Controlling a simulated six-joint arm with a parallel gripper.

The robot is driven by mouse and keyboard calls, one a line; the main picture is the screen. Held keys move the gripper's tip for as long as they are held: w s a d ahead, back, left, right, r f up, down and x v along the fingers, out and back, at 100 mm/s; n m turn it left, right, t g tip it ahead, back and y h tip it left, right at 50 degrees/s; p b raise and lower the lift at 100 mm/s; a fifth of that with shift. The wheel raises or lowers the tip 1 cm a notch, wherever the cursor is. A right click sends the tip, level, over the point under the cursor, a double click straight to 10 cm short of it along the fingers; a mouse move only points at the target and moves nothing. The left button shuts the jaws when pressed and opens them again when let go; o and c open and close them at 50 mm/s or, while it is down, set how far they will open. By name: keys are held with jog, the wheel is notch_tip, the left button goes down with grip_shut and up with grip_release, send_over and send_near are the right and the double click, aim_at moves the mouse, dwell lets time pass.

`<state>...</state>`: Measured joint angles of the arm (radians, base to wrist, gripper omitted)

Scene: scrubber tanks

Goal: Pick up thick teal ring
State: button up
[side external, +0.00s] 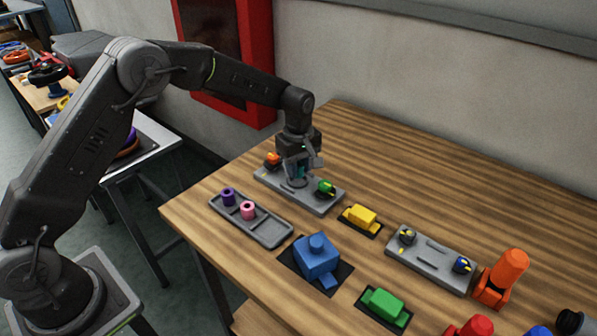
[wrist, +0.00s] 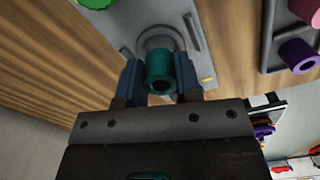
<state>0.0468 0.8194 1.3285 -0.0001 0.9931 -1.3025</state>
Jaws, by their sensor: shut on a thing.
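The thick teal ring (wrist: 160,72) is between the two fingers of my gripper (wrist: 159,80) in the wrist view, with its round hole facing the camera. The fingers are shut on its sides. Behind it is a round grey seat on the grey plate (wrist: 196,50); I cannot tell if the ring still touches it. In the side external view my gripper (side external: 299,172) points down over the middle of the grey plate (side external: 322,204), and only a small bit of teal shows between the fingers.
An orange part (side external: 272,159) and a green part (side external: 326,187) flank my gripper on the plate. A grey tray (side external: 272,232) holds a purple ring (side external: 228,196) and a pink ring (side external: 248,210). Yellow, blue and green blocks stand nearby. The table's back right is clear.

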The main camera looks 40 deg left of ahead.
notch_tip(320, 180, up, 2)
jog(key=s+a+r, duration=0.4)
jog(key=a+r, duration=0.3)
jog(key=a, duration=0.3)
jog(key=shift+s+a, duration=0.3)
jog(key=shift+a, duration=0.1)
jog(key=shift+r, duration=1)
jog(key=shift+r, duration=2.45)
